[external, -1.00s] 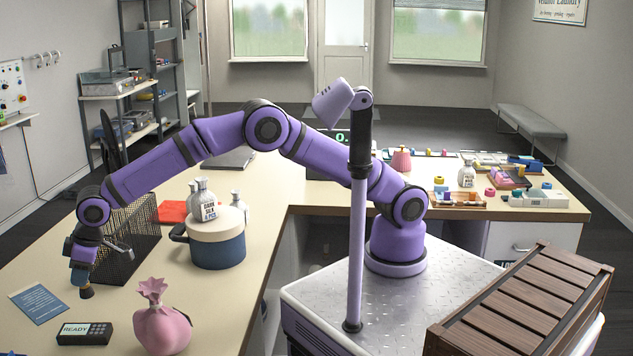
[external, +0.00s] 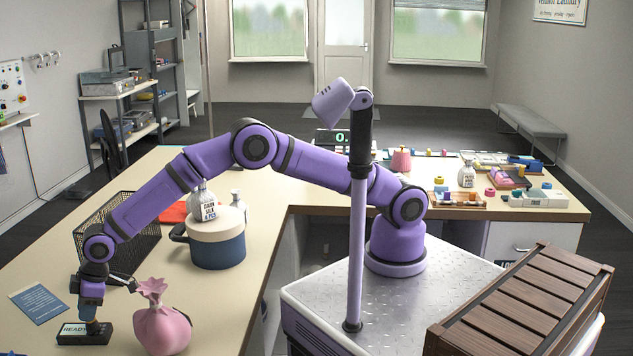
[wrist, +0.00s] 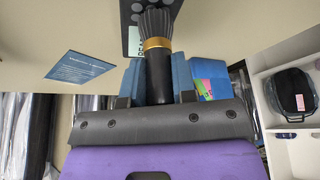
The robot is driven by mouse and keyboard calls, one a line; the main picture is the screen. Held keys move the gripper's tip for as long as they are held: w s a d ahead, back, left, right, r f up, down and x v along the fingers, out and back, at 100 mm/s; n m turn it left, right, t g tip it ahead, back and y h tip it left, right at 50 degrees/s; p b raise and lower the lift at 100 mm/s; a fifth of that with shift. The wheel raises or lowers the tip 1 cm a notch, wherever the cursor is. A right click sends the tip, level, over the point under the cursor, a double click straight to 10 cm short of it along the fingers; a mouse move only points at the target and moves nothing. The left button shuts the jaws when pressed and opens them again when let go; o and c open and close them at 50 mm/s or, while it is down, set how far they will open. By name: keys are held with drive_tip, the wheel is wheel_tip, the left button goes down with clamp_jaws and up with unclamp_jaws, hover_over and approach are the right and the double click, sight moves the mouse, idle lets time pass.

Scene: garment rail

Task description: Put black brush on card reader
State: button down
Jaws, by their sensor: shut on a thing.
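The black brush (wrist: 157,65) has dark bristles, a gold band and a black handle. My gripper (wrist: 158,82) is shut on its handle, with blue fingers on both sides. In the external view my gripper (external: 91,318) points down at the card reader (external: 70,338), a dark box with a "READY" screen. The brush is mostly hidden there, its end at the reader's right part. In the wrist view the bristles overlap the card reader (wrist: 131,35) and its round keys. I cannot tell whether the brush touches it.
A pink tied bag (external: 162,328) stands close to the right of the card reader. A blue leaflet (external: 39,303) lies to the left. A black mesh basket (external: 140,240) and a blue pot with a cream lid (external: 217,245) stand behind.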

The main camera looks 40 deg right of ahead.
drive_tip(key=shift+f, duration=0.25)
drive_tip(key=shift+f, duration=0.15)
drive_tip(key=c, duration=0.9)
unclamp_jaws()
